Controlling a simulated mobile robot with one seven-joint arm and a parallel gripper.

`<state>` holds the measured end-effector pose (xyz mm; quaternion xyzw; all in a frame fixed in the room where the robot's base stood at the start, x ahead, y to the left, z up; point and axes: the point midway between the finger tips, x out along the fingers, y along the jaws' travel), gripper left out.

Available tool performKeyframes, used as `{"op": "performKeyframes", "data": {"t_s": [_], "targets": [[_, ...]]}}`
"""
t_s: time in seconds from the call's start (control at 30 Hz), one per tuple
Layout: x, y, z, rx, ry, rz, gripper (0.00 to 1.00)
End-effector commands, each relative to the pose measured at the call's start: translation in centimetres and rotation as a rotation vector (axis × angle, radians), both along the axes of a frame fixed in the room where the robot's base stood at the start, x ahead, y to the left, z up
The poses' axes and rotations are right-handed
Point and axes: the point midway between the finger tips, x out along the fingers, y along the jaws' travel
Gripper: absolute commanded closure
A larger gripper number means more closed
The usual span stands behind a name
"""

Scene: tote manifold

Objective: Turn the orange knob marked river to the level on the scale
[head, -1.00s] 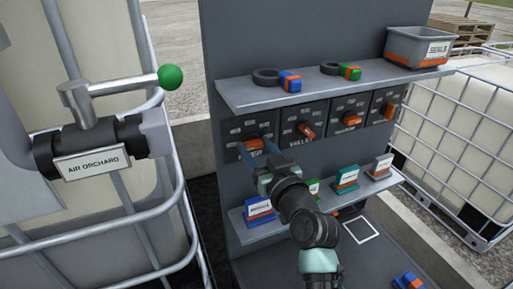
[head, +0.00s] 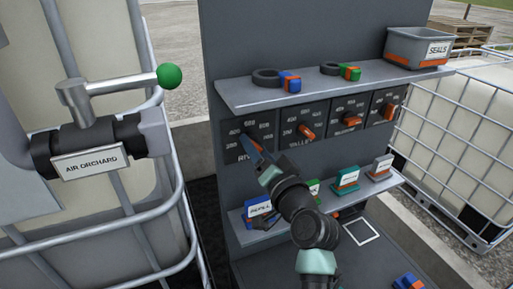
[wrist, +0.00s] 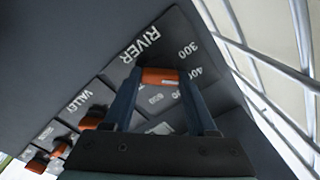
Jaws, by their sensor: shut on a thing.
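The orange river knob (wrist: 160,77) shows in the wrist view between my gripper's two blue fingers, on a dark plate lettered RIVER (wrist: 138,45). The numbers 300 and 400 of its scale (wrist: 185,52) show beside it; other marks are hidden by the fingers. In the head view my gripper (head: 250,146) is at the leftmost dial plate (head: 232,128), shut on the knob, its fingers slanting and mostly covering it. I cannot read the knob's exact setting.
The orange valley knob (head: 307,131) and two more knobs stand to the right in the same row. A shelf (head: 320,88) with rings and a seals bin (head: 418,46) is above. A lower shelf (head: 285,228) holds labelled blocks. A caged tank and valve are at left.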

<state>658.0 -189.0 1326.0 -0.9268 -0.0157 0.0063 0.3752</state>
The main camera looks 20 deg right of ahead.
Motion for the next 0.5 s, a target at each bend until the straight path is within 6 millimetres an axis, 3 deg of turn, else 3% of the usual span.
{"op": "performKeyframes", "data": {"t_s": [0.5], "targets": [[0.01, 0.01, 0.0, 0.492, 0.019, 0.0, 0.98]]}}
